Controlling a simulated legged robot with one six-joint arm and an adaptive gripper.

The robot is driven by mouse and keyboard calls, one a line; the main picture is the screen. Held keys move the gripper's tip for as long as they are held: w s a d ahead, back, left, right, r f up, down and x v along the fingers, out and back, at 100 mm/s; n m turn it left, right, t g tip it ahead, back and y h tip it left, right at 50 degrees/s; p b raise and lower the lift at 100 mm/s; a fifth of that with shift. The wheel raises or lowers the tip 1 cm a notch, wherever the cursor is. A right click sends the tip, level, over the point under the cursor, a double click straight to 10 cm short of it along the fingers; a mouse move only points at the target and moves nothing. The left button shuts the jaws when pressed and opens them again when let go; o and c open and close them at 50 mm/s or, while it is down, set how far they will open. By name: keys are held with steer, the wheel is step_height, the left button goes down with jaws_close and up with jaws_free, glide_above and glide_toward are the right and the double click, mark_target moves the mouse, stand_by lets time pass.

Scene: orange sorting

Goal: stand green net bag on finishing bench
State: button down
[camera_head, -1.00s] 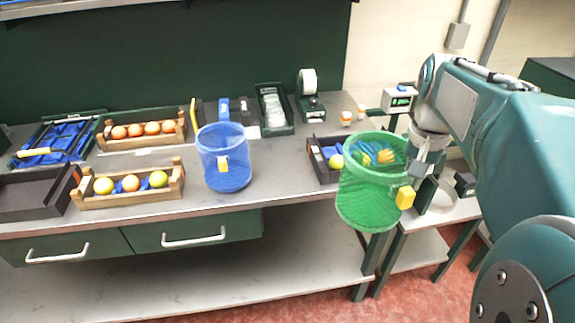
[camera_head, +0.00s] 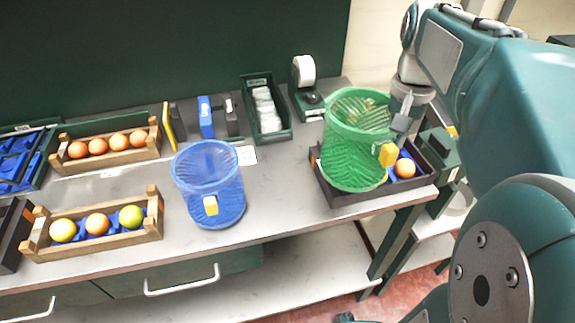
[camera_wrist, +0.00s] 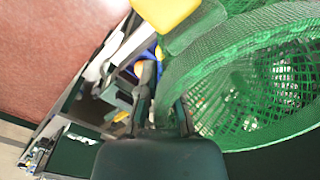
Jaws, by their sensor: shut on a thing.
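The green net bag (camera_head: 352,150) is an upright, open-topped mesh cylinder with a yellow tag. My gripper (camera_head: 402,122) is shut on its rim at the right side. In the head view the bag overlaps the dark tray at the bench's right end; I cannot tell if its base touches anything. In the wrist view the bag's mesh (camera_wrist: 255,85) fills the right side, and my gripper (camera_wrist: 168,112) has its fingers at the rim. The finishing bench (camera_head: 275,205) is a grey-topped bench with green drawers. Nothing clear shows inside the bag.
A blue net bag (camera_head: 210,185) stands on the bench, left of the green one. Wooden crates of fruit (camera_head: 95,235) stand at left. A label roll (camera_head: 304,72) stands behind. Bare bench top lies between the two bags.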

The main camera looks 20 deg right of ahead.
mark_target(323, 157)
steer(key=w+a+f, duration=0.1)
steer(key=a, duration=0.1)
steer(key=w+a+f, duration=0.1)
steer(key=w+a, duration=0.1)
steer(key=w+a+f, duration=0.1)
steer(key=a+f, duration=0.1)
steer(key=a, duration=0.1)
steer(key=shift+w, duration=0.3)
steer(key=a+f, duration=0.1)
steer(key=w+a+f, duration=0.1)
steer(key=f, duration=0.1)
steer(key=w+a+f, duration=0.1)
steer(key=shift+w+a+f, duration=0.15)
steer(key=shift+f, duration=0.2)
steer(key=shift+w+a+f, duration=0.1)
steer(key=shift+a+f, duration=0.05)
steer(key=shift+f, duration=0.1)
steer(key=shift+w+a+f, duration=0.1)
steer(key=shift+f, duration=0.85)
steer(key=shift+w+a+f, duration=0.1)
steer(key=shift+f, duration=0.85)
steer(key=c, duration=0.8)
jaws_free()
steer(key=shift+r, duration=0.1)
